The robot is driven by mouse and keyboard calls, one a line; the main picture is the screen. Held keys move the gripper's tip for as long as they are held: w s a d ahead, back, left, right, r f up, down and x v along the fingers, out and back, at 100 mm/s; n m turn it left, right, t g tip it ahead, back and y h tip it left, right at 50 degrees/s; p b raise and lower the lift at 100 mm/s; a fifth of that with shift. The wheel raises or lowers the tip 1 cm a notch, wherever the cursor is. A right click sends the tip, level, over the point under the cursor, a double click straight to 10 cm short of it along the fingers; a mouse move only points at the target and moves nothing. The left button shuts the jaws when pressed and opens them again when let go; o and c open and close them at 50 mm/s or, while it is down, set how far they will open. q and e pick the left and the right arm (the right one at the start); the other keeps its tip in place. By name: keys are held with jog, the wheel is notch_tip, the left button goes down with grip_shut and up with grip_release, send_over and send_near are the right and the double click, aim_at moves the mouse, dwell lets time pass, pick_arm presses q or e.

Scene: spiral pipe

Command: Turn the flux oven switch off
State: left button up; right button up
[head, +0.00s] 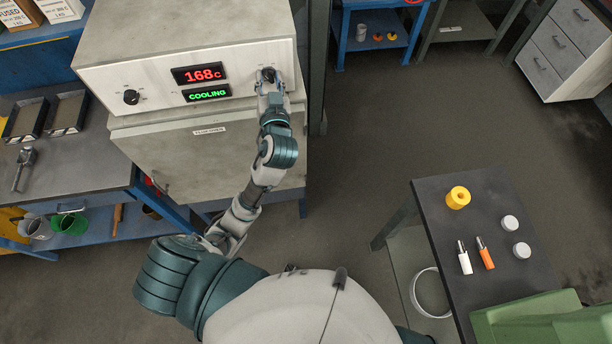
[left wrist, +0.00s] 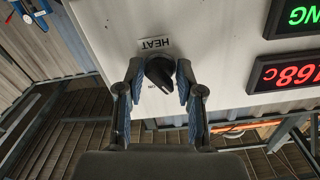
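The flux oven (head: 200,100) has a pale front panel with a red display reading 168c (head: 200,74) and a green one reading COOLING (head: 207,93). The black switch knob (head: 267,73) is at the panel's right end. My left gripper (head: 269,83) is at this knob. In the left wrist view its fingers (left wrist: 160,85) are spread on either side of the knob; whether they touch it is unclear. My right gripper is not in view.
Another black knob (head: 131,97) is at the panel's left end. A workbench (head: 80,160) with trays stands left of the oven. A dark table (head: 470,215) with a yellow part and small cylinders stands at the right. The floor between is clear.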

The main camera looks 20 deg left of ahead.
aim_at(270, 81)
pick_arm(q)
jog(key=m+p, duration=0.1)
jog(key=m, duration=0.2)
jog(key=shift+r, duration=0.2)
jog(key=shift+m, duration=0.3)
jog(key=v, duration=0.5)
jog(key=shift+s+d+f, duration=0.15)
jog(key=shift+s+f, duration=0.1)
jog(key=p+v, duration=0.9)
jog(key=v, duration=0.2)
jog(key=w+d+f+m+g+h, duration=0.1)
jog(key=f+m, duration=0.1)
jog(key=f, duration=0.7)
jog(key=w+d+f+m+g+h+b, duration=0.1)
jog(key=w+d+f+m+h, duration=0.1)
jog(key=f, duration=0.7)
jog(key=w+d+f+m+g+h, duration=0.1)
jog(key=w+f+m+h, duration=0.1)
jog(key=f, duration=0.8)
jog(key=shift+d+m+b, duration=0.35)
jog(key=shift+d+m, duration=0.05)
jog(key=shift+w, duration=0.1)
